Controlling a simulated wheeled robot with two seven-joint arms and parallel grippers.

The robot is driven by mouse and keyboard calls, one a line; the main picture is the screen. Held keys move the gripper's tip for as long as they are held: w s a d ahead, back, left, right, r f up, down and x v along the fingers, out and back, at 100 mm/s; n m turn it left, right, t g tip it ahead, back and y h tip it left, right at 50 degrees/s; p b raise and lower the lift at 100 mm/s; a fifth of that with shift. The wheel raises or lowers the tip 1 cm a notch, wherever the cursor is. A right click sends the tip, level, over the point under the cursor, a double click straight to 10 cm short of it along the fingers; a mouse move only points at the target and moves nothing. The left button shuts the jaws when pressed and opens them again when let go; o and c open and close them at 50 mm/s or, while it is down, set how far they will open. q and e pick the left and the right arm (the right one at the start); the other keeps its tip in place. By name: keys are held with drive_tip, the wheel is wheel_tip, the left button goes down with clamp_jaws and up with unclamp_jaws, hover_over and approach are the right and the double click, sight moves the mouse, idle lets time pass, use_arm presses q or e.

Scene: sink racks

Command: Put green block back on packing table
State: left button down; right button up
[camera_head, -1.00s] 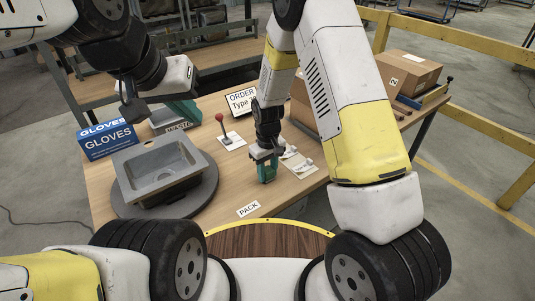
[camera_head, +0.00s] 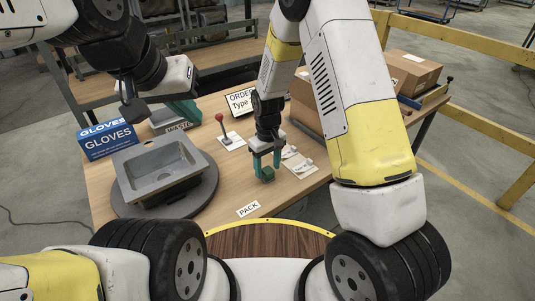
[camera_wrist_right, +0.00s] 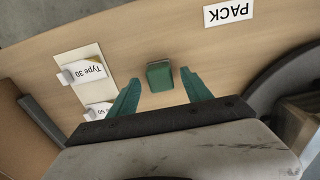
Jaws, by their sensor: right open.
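The small green block (camera_head: 267,174) rests on the wooden packing table (camera_head: 228,200), right of the grey sink and behind the PACK label. My right gripper (camera_head: 267,165) is open just above the block, pointing down. In the right wrist view, the green block (camera_wrist_right: 160,75) lies between the two spread teal fingers (camera_wrist_right: 160,82), with a gap on both sides. My left gripper (camera_head: 133,108) is at the back left, above the gloves box and near the WASTE label; its fingers cannot be made out clearly.
A grey sink (camera_head: 159,168) sits on a dark round turntable. A blue gloves box (camera_head: 108,140) stands at left. A red-knobbed lever (camera_head: 226,130) and cards with small white parts (camera_head: 299,165) lie near my right gripper. Cardboard boxes (camera_head: 405,72) stand at back right.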

wheel_tip(320, 180, up, 9)
wheel_tip(320, 180, up, 9)
drive_tip(key=m+t+y, duration=0.1)
drive_tip(key=m, duration=0.1)
hover_over(267, 169)
drive_tip(key=s+d, duration=0.2)
drive_tip(key=d, duration=0.2)
drive_tip(key=s+d+r+m+t, duration=0.2)
drive_tip(key=s+d+r, duration=0.3)
drive_tip(key=s+r, duration=0.2)
drive_tip(key=s+d+r+m+t+y, duration=0.1)
drive_tip(key=s+d+r+m+t, duration=0.1)
drive_tip(key=s+d+r, duration=0.3)
drive_tip(key=s+r+t, duration=0.1)
drive_tip(key=s+r, duration=0.2)
drive_tip(key=s, duration=0.3)
drive_tip(key=shift+d+m, duration=0.2)
drive_tip(key=shift+m, duration=0.1)
